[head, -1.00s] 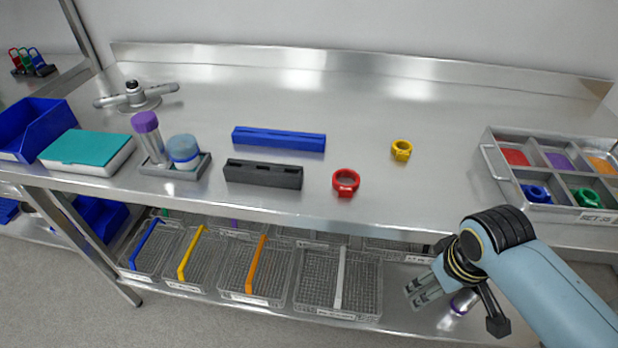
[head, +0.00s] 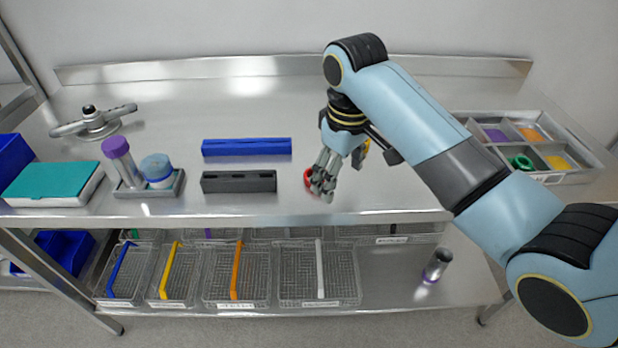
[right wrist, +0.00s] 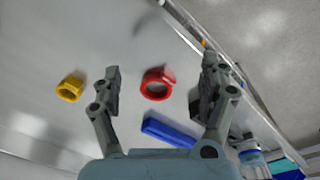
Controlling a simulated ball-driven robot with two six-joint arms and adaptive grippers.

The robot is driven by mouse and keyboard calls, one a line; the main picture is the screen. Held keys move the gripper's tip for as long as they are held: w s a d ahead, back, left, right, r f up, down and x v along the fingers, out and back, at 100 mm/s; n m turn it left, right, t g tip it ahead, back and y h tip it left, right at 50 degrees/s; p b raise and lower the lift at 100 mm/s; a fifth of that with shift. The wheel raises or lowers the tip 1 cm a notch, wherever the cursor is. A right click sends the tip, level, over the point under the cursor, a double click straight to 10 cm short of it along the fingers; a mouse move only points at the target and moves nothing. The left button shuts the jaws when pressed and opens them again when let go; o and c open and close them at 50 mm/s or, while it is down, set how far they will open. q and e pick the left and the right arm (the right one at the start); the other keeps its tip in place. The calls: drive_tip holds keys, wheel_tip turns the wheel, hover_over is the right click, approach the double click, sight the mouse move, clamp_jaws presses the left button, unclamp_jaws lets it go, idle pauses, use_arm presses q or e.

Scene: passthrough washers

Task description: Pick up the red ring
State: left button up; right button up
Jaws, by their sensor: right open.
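The red ring (head: 308,180) lies on the steel bench top, partly hidden in the head view behind my right gripper (head: 322,190). In the right wrist view the red ring (right wrist: 157,84) shows between the two spread fingers of my right gripper (right wrist: 160,82), apart from both of them. The right gripper is open and empty, above the ring. Whether its fingertips reach down to the ring's level I cannot tell. My left gripper is not in view.
A yellow ring (right wrist: 70,88) lies beside the red one. A blue block (head: 246,147) and a black block (head: 239,181) stand left of the gripper. A compartment tray (head: 548,178) is at the right. The bench's front edge (head: 230,218) is close.

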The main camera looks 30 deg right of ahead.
drive_tip(key=w+r, duration=0.5)
drive_tip(key=w, duration=0.1)
drive_tip(key=shift+n+g, duration=0.4)
drive_tip(key=f, duration=0.4)
drive_tip(key=shift+a+f, duration=0.2)
drive_tip(key=shift+a, duration=0.2)
drive_tip(key=shift+w+d+f+p, duration=0.15)
drive_tip(key=shift+w+f+p, duration=0.05)
drive_tip(key=shift+f, duration=1.2)
drive_tip(key=shift+w+d+f+p, duration=0.1)
drive_tip(key=shift+w+f+p, duration=0.1)
drive_tip(key=shift+f, duration=1.15)
drive_tip(key=c, duration=0.9)
